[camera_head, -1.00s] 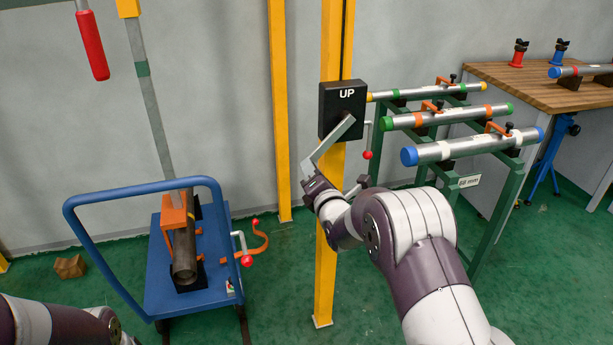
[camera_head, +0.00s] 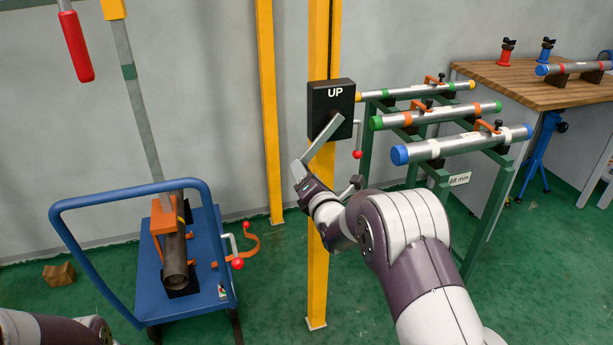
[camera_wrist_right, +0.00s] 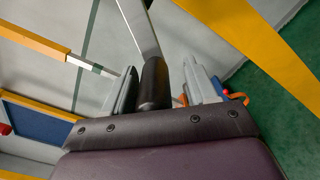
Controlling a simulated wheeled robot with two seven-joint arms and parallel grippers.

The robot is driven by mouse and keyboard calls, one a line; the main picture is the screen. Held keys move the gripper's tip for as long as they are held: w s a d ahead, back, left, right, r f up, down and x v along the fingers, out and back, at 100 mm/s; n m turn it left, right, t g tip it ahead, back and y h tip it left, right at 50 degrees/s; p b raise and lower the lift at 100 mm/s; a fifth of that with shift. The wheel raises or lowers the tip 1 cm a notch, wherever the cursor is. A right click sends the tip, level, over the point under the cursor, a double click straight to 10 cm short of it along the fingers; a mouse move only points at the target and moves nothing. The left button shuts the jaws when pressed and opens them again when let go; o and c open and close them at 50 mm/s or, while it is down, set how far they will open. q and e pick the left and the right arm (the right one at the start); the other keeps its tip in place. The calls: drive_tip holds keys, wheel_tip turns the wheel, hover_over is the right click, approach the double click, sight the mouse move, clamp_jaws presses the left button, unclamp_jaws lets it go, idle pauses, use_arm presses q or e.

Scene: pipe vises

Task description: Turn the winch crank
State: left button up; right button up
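The winch is a black box marked UP (camera_head: 331,108) on a yellow post (camera_head: 317,278). Its flat grey crank arm (camera_head: 322,140) runs from the box down and to the left to my right gripper (camera_head: 303,183). In the right wrist view, the dark crank grip (camera_wrist_right: 154,85) stands between the two fingers of my right gripper (camera_wrist_right: 162,88). It is close to the left finger, and a gap shows before the right finger, so the fingers are around it rather than closed tight. My left gripper is out of view; only part of my left arm shows at bottom left.
A green rack (camera_head: 440,190) of capped pipes stands close right of the post. A wooden bench (camera_head: 530,85) is at back right. A red handle (camera_head: 76,47) hangs at upper left.

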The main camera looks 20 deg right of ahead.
drive_tip(key=shift+r, duration=0.1)
drive_tip(key=s, duration=1.2)
drive_tip(key=shift+s+d, duration=0.2)
drive_tip(key=shift+s, duration=0.15)
